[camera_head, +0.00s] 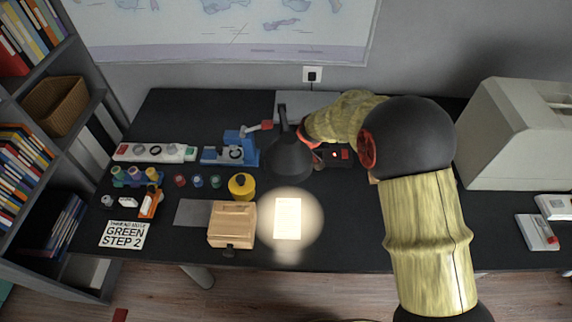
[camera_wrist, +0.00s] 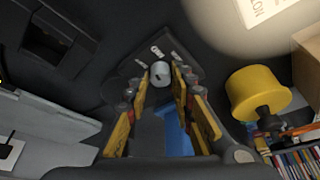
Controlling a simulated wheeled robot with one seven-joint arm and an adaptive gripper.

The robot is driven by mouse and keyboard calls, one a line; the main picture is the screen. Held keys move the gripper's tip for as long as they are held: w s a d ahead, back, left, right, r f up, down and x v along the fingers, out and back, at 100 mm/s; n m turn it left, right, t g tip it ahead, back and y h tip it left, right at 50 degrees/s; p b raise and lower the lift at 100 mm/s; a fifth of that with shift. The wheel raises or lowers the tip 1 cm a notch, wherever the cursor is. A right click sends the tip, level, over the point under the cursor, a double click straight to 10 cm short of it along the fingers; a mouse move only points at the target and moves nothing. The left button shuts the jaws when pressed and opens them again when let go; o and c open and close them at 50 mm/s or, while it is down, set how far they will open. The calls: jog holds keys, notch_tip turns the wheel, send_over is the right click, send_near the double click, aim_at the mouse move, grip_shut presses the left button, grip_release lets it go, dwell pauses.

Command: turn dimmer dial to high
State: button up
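The dimmer dial (camera_wrist: 160,72) is a small grey cylinder on a dark plate with small pale label marks, seen in the wrist view. My gripper (camera_wrist: 161,80) is around the dial, one fingertip on each side. The fingers stand apart, with a narrow gap visible beside the dial; I cannot tell whether either fingertip touches it. In the head view, the desk lamp's dark shade (camera_head: 288,160) and my arm hide the dial and most of my gripper. The lamp is lit and throws a bright round spot on the desk.
A blue device (camera_head: 238,147) stands left of the lamp. A yellow round object (camera_head: 242,186) and a wooden box (camera_head: 232,224) are in front, beside the lit card (camera_head: 288,218). A dark box with red marks (camera_head: 337,156) is near my arm. A large beige case (camera_head: 515,135) stands right.

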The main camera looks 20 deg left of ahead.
jog(key=shift+o, duration=1.3)
jog(key=v, duration=1.2)
jog(key=shift+s, duration=0.1)
